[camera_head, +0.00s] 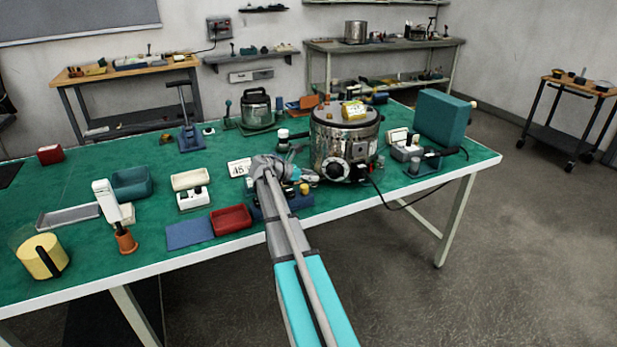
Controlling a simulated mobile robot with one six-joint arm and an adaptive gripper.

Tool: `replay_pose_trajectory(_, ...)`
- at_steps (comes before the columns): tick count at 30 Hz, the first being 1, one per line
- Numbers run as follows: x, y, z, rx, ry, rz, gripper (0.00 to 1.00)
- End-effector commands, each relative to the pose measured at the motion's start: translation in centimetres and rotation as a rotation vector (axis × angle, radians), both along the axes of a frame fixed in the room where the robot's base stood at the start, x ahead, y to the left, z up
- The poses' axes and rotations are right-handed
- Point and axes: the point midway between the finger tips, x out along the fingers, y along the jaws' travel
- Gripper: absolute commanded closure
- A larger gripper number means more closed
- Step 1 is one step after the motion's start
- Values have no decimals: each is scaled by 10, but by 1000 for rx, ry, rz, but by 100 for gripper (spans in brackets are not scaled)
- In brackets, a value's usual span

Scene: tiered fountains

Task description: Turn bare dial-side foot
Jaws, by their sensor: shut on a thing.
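A steel drum-shaped fountain base (345,145) stands near the right end of the green table. A black dial with a pale rim (335,169) is on its near side. My gripper (305,177) reaches in from the front and is at the low left edge of the base, left of the dial. It is shut on a small part there, which appears to be the dial-side foot. The jaws and wrist hide most of that foot, so I cannot see whether it is bare or how it is turned.
A teal box (442,118) and small devices (406,150) stand right of the base. A dark cable hangs over the front edge. A white card marked 45 (239,168) lies left of my wrist. A red tray (231,219) and blue mat (189,233) are further left.

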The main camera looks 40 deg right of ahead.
Motion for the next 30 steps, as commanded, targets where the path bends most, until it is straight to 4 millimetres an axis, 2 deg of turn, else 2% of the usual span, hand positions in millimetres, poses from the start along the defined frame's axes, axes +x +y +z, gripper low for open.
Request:
replay_pose_trajectory(1, 2, -1, 0, -1, -1, 4, 95)
replay_pose_trajectory(2, 2, -1, 0, -1, -2, 5, 100)
replay_pose_trajectory(3, -1, 17, 0, -1, -1, 7, 100)
replay_pose_trajectory(5, 3, 8, 0, -2, -2, 6, 100)
replay_pose_trajectory(8, 4, 4, 0, 0, -2, 6, 100)
replay_pose_trajectory(30, 5, -2, 1, -5, -1, 6, 100)
